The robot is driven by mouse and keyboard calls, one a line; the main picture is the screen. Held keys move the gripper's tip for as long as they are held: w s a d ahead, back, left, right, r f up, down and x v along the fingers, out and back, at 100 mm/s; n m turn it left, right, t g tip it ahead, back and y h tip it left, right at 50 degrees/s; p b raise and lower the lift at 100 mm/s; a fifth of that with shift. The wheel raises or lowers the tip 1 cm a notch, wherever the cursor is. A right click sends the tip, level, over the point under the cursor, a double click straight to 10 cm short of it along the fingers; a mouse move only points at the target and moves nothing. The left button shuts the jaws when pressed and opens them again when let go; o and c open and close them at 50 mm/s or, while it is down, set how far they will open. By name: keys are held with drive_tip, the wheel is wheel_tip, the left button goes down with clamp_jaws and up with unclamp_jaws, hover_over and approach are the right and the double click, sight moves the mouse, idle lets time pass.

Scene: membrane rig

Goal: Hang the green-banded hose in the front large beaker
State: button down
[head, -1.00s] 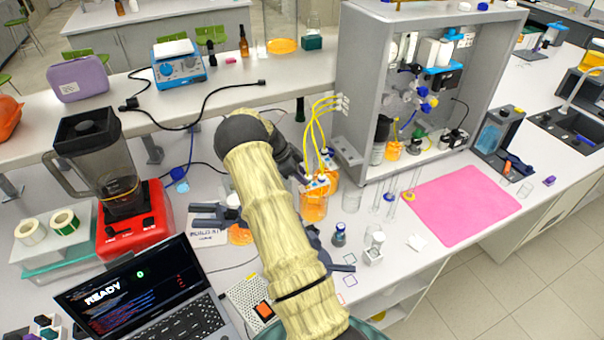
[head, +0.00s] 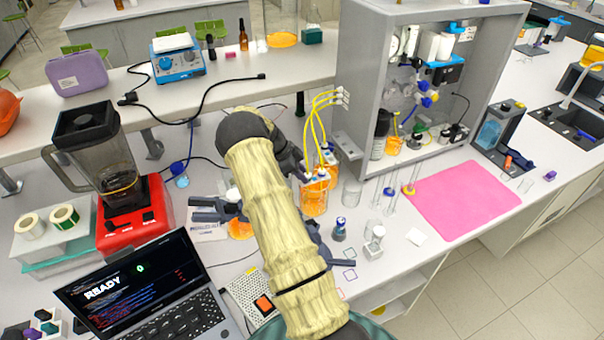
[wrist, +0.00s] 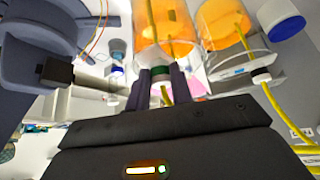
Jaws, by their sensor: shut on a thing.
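My gripper (wrist: 161,88) is shut on the green-banded hose (wrist: 160,71) at its band and pale fitting, in the wrist view. The front large beaker (wrist: 152,42) of orange liquid is just beyond the fingertips; it also shows in the head view (head: 313,204). The held end is at this beaker's rim; I cannot tell whether it rests on it. A second beaker (wrist: 213,48) of orange liquid stands beside it, with a yellow hose (wrist: 243,25) inside. In the head view my arm hides most of my gripper.
Yellow hoses (head: 312,120) run from the grey cabinet (head: 357,75) to the beakers. An empty glass beaker (head: 352,192) and a small dark vial (head: 339,229) stand to the right. The pink mat (head: 463,203) is clear. The red blender (head: 135,222) stands to the left.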

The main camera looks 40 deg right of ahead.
drive_tip(key=shift+f, duration=0.1)
idle(0.3)
drive_tip(key=c, duration=1.1)
unclamp_jaws()
drive_tip(key=shift+c, duration=0.2)
drive_tip(key=shift+w+a+r+b, duration=0.25)
drive_tip(key=shift+r+b, duration=0.1)
drive_tip(key=shift+b, duration=0.15)
drive_tip(key=b+v, duration=0.5)
drive_tip(key=v, duration=1.1)
drive_tip(key=shift+r, duration=0.25)
